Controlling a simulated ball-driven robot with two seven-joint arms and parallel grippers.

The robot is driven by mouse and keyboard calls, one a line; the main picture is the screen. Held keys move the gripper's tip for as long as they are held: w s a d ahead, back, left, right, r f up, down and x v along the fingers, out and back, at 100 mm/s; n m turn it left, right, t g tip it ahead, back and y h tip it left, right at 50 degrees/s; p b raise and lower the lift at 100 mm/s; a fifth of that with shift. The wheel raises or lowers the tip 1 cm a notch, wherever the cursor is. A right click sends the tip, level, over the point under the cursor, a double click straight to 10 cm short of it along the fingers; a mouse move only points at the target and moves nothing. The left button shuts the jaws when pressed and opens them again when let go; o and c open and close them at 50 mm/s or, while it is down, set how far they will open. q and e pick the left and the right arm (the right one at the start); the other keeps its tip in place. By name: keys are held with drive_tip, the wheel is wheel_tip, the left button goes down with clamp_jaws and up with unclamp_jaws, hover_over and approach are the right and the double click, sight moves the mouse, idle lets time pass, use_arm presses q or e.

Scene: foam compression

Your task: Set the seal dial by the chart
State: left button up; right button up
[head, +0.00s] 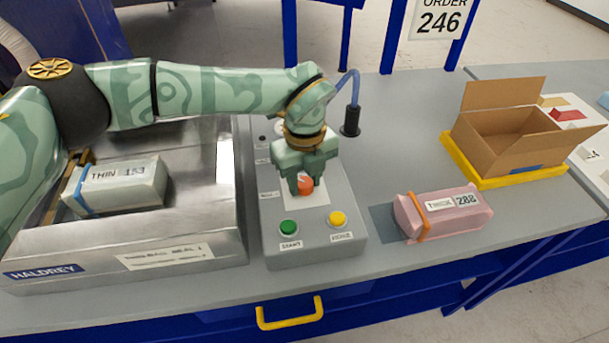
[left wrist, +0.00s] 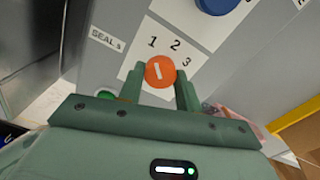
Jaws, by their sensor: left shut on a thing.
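The orange seal dial (head: 305,187) sits on the grey control box (head: 330,254). My left gripper (head: 303,183) is over it, shut on it. In the left wrist view the dial (left wrist: 160,71) is between both fingers. Its white mark points up and slightly left, about toward the 1 on the printed scale (left wrist: 173,41) of 1, 2 and 3. A label (head: 165,256) on the steel machine's front starts like "THIN-BAG SEAL 1"; its second line is too small to read surely. My right gripper is not in view.
A green button (head: 289,229) and yellow button (head: 337,218) are in front of the dial. A bag marked THIN 153 (head: 115,186) lies on the steel machine (head: 215,225). A pink bag marked 288 (head: 445,212) lies right of the box. An open carton (head: 505,137) stands behind it.

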sight(305, 182)
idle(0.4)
use_arm(q)
drive_tip(key=o, duration=1)
wheel_tip(305, 182, up, 16)
drive_tip(key=p, duration=0.2)
drive_tip(key=shift+r, duration=0.2)
